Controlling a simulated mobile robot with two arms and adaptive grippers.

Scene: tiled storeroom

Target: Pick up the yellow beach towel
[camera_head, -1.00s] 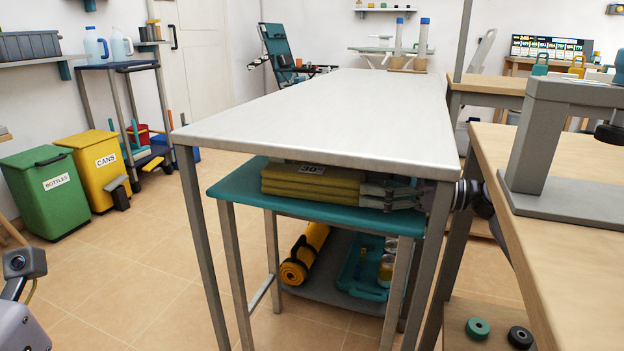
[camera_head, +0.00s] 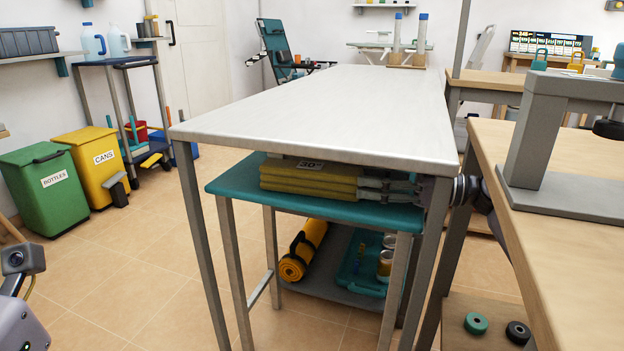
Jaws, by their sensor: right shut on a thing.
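The yellow beach towel (camera_head: 308,184) is folded in thick layers. It lies on the teal top of a low stand (camera_head: 235,183), under the grey table. A dark number label shows on its top, partly hidden by the table edge. My right gripper (camera_head: 372,190) reaches in from the right beneath the tabletop, level with the towel. Its fingers are shut on the towel's right edge, and the towel still appears to rest on the stand. Only part of my left arm shows at the lower left; its gripper is out of view.
The grey table (camera_head: 320,110) covers the towel closely from above, and its front right leg (camera_head: 428,260) stands beside my right arm. A rolled yellow mat (camera_head: 303,252) and a teal tray (camera_head: 355,270) lie on the lower shelf. A wooden bench (camera_head: 560,250) is at right.

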